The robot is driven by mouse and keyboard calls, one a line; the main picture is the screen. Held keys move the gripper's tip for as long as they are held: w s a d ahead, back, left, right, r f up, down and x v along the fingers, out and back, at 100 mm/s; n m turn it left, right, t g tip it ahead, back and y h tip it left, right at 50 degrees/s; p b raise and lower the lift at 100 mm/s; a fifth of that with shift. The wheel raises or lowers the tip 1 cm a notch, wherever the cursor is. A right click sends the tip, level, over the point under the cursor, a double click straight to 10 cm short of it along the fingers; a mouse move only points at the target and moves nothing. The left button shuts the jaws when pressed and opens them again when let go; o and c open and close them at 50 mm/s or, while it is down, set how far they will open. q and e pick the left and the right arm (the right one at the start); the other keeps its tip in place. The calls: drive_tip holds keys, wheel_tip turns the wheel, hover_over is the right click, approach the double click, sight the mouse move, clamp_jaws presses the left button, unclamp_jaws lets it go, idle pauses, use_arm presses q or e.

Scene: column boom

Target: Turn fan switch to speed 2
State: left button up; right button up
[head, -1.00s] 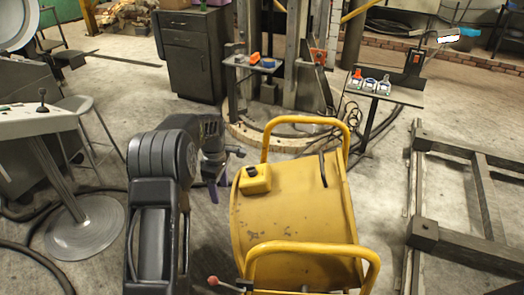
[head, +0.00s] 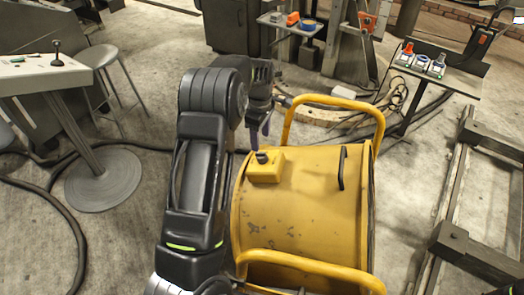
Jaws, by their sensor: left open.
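The yellow drum-shaped fan (head: 300,215) stands in front of me with tubular yellow frame bars at both ends. On its top left sits a small yellow switch box (head: 265,171) with a dark knob (head: 262,157) on top. The knob's setting is too small to read. My left gripper (head: 258,138) points down just above and behind the knob, open and empty. I cannot tell whether a fingertip touches the knob.
A control desk (head: 40,72) and stool (head: 100,60) are at left. A small table (head: 440,75) with several switch-like items is at back right. A dark frame (head: 475,235) lies at right.

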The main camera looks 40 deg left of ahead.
sight(262, 156)
use_arm(q)
wheel_tip(262, 156, down, 8)
drive_tip(key=shift+r+p, duration=0.15)
drive_tip(key=shift+p, duration=0.7)
clamp_jaws()
